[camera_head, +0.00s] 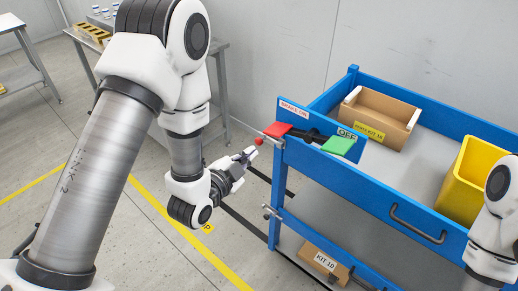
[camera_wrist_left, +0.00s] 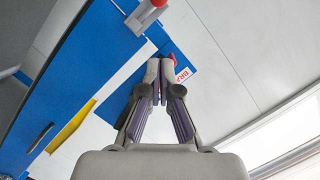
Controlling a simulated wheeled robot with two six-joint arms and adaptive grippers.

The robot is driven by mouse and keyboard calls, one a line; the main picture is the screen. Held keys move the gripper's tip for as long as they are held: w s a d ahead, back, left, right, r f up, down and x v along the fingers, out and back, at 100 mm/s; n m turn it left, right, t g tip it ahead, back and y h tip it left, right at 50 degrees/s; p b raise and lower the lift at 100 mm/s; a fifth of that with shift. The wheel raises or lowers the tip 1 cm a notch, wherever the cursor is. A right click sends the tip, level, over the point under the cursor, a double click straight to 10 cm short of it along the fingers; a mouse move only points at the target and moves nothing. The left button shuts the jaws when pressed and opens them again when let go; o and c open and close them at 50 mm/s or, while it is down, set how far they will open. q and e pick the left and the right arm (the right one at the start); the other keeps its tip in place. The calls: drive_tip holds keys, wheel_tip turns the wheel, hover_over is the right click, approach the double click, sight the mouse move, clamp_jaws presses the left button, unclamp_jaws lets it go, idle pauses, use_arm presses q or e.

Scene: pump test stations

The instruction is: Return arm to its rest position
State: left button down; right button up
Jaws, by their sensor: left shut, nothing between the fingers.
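My left arm comes in from the left in the head view and bends down at the middle. Its gripper (camera_head: 250,152) is beside the left corner of the blue cart (camera_head: 372,190), close to a red ball-ended knob (camera_head: 258,141). In the left wrist view the gripper (camera_wrist_left: 153,66) is shut and empty, its fingertips together in front of the blue cart.
The cart carries a red pad (camera_head: 277,129) and a green pad (camera_head: 338,146) by brake labels, a cardboard kit box (camera_head: 381,119) and a yellow bin (camera_head: 466,180). Another kit box (camera_head: 324,262) sits below. A metal table (camera_head: 215,62) stands behind my left arm. Floor shows at lower left.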

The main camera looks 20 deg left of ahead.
use_arm(q)
drive_tip(key=s+a+f+n+g+y, duration=0.15)
drive_tip(key=s+f+g, duration=0.25)
drive_tip(key=s+f, duration=0.45)
drive_tip(key=s+f+n+g, duration=0.2)
drive_tip(key=s+f+g, duration=0.25)
drive_tip(key=f, duration=0.75)
drive_tip(key=s+f+n+g, duration=0.3)
drive_tip(key=s+n, duration=0.1)
drive_tip(key=s, duration=0.3)
drive_tip(key=s+a+f+n+g+y, duration=0.1)
drive_tip(key=s+f+n+g, duration=0.3)
drive_tip(key=s, duration=0.4)
drive_tip(key=shift+s+a, duration=0.25)
drive_tip(key=shift+s, duration=0.05)
drive_tip(key=shift+w, duration=0.1)
